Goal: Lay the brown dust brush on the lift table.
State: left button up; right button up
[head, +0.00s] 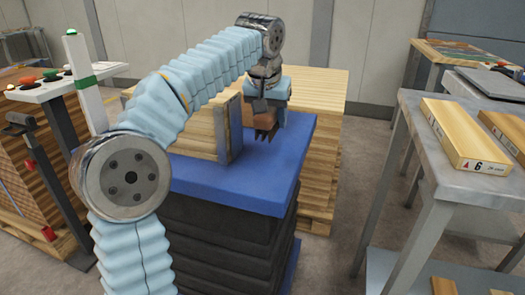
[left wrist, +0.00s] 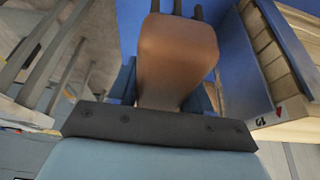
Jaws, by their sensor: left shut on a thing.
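The lift table (head: 240,196) has a blue top and black bellows below, in the middle of the head view. My left gripper (head: 266,112) points down over the right part of its top and is shut on the brown dust brush (head: 261,121). In the left wrist view the brush's broad brown body (left wrist: 178,55) fills the middle, with dark prongs at its far end, over the blue top. I cannot tell whether the brush touches the top. My right gripper is in neither view.
A wooden stack with a grey end board (head: 222,134) stands on the lift table, close left of the brush. Pale wooden boards on a pallet (head: 325,150) are behind. A grey table (head: 450,180) with yellow boxes stands right. The top's front right is clear.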

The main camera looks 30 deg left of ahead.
aim_at(272, 157)
pick_arm(q)
notch_tip(272, 157, down, 9)
jog(key=shift+r+b, duration=0.2)
jog(key=shift+b, duration=0.8)
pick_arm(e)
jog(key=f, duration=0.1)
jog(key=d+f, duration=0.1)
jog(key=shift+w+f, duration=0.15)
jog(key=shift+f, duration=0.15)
pick_arm(q)
jog(key=shift+f, duration=0.2)
jog(key=o, duration=1.3)
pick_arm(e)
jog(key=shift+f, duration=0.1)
pick_arm(q)
jog(key=shift+r, duration=0.25)
jog(key=p+v, duration=0.2)
jog(key=v, duration=1)
jog(key=shift+d, duration=0.1)
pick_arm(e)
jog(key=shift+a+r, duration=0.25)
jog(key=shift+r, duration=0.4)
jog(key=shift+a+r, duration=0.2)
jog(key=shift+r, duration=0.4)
